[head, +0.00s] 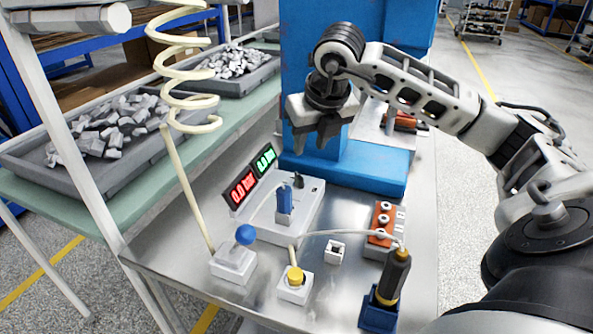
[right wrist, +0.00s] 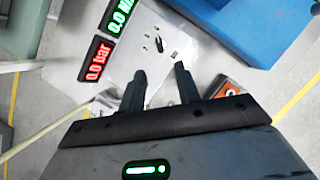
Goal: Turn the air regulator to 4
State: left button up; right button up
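A light grey test box (head: 306,212) stands on the metal bench, with a small dark knob (head: 298,181) on top. The knob also shows in the right wrist view (right wrist: 159,46), beyond the fingertips. A red display (head: 243,187) reads 0.0 bar, and a green display (head: 265,159) reads 0.0. A blue upright part (head: 284,204) stands on the box. A blue ball-shaped knob (head: 246,235) sits on a grey block at the hose's end. I cannot tell for sure which knob is the regulator's. My right gripper (head: 315,142) is open and empty above the box's back. My left gripper is not in view.
A yellow button (head: 295,276), a small white block (head: 335,251), an orange terminal block (head: 383,222) and a black-handled tool in a blue holder (head: 378,312) stand in front. A blue column (head: 305,70) rises behind. A coiled hose (head: 185,100) hangs left, near trays of grey parts.

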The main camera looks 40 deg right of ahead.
aim_at(299, 176)
jog(key=p+x, duration=0.1)
jog(key=x, duration=1.1)
jog(key=shift+c, duration=0.3)
grip_shut()
